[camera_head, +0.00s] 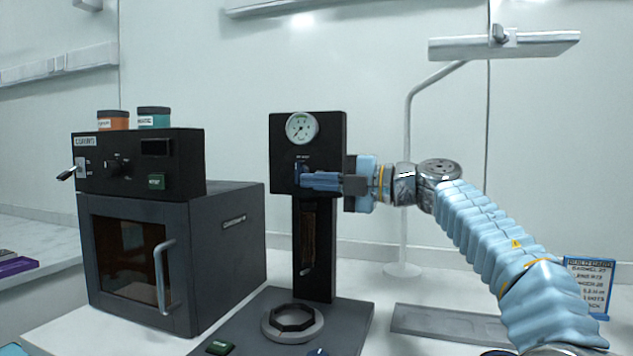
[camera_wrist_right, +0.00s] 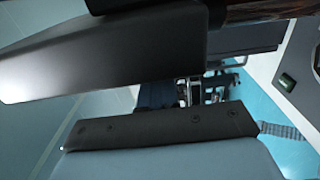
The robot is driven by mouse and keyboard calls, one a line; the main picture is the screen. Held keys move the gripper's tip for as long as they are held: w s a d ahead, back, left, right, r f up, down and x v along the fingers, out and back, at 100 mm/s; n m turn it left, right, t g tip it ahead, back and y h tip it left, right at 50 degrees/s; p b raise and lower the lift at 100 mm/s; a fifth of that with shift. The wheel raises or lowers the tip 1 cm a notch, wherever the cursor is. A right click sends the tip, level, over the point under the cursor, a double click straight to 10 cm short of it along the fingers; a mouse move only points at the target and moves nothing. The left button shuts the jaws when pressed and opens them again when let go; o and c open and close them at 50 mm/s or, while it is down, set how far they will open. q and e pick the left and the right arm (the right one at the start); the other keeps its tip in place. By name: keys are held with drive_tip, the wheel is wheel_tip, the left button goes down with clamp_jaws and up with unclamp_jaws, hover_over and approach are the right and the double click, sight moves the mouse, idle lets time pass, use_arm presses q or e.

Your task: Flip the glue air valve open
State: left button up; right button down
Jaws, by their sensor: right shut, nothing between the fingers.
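The black glue press column (camera_head: 281,160) stands upright in the middle of the head view, with a round gauge (camera_head: 302,128) near its top. A small blue valve lever (camera_head: 298,168) sits on the column face below the gauge, under a small white label. My right gripper (camera_head: 304,181) is shut and empty. Its blue fingers reach in from the right across the column front, with the tips at the lever's lower part. The fingers partly cover the lever, so I cannot tell whether they touch it. In the right wrist view, dark gripper parts fill much of the picture. My left gripper is out of view.
A dark oven (camera_head: 230,250) with a control box (camera_head: 190,175) on top stands left of the column. A ring-shaped holder (camera_head: 265,326) sits on the press base below. A pale lamp post (camera_head: 405,230) rises behind my right arm. A small sign (camera_head: 590,272) stands at right.

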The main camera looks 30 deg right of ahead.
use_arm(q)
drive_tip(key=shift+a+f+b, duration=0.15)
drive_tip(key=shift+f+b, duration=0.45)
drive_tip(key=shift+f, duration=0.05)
use_arm(e)
drive_tip(key=shift+f+t, duration=0.2)
drive_tip(key=shift+t, duration=0.1)
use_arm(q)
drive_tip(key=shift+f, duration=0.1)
